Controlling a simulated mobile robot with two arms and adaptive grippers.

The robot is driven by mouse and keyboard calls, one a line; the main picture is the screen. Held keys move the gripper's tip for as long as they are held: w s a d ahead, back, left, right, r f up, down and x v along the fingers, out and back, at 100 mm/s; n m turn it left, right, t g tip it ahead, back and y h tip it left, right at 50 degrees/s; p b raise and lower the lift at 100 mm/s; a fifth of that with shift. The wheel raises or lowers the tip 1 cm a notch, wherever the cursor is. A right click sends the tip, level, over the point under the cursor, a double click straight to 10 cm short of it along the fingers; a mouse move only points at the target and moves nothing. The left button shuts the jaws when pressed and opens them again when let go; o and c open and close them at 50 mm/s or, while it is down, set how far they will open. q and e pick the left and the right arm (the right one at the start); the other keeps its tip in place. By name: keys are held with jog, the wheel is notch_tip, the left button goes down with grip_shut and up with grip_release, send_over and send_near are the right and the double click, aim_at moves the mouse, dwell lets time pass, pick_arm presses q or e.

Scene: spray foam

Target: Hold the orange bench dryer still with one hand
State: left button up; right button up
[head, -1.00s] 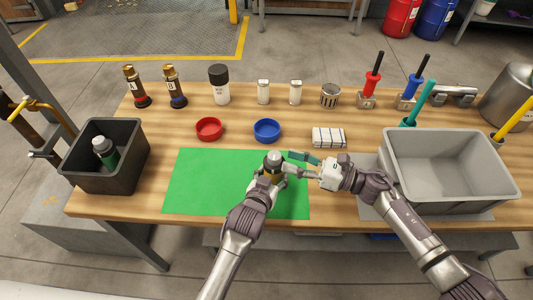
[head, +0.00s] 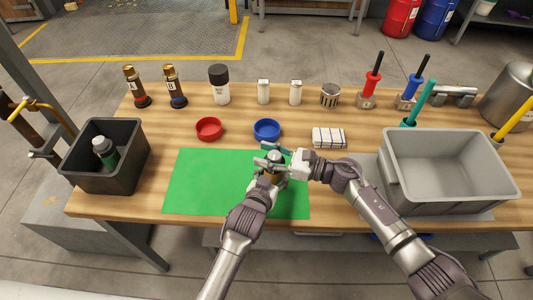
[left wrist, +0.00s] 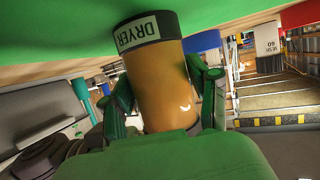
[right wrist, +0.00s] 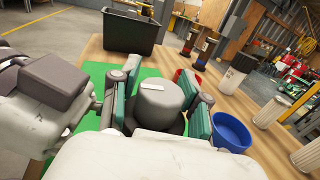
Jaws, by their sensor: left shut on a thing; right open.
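The orange bench dryer (left wrist: 162,90) fills the middle of the left wrist view, with a pale band reading DRYER. It stands on the green mat (head: 205,185). My left gripper (head: 268,180) is shut on its body. In the head view both grippers hide most of the dryer (head: 274,172). My right gripper (head: 278,157) is open at the dryer's top. In the right wrist view its green-padded fingers (right wrist: 160,108) stand on either side of the grey cap (right wrist: 162,98). Whether they touch the cap is unclear.
A red dish (head: 208,129) and a blue dish (head: 266,130) lie behind the mat. A grey bin (head: 455,203) stands right, and a black bin (head: 103,180) holding a green bottle stands left. Bottles line the back. The mat's left part is clear.

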grip_shut()
dwell(0.4)
jog(key=shift+f+m+t+h, duration=0.1)
jog(key=shift+m+t+h, duration=0.2)
jog(key=shift+m+t, duration=0.4)
jog(key=shift+w+d+m+t+h, duration=0.2)
jog(key=shift+m+t+h, duration=0.55)
jog(key=shift+t, duration=0.45)
jog(key=shift+w+d+m+t+h, duration=0.15)
jog(key=shift+m+t+h, duration=0.4)
jog(key=shift+m+t, duration=0.5)
grip_release()
jog(key=shift+a, duration=0.1)
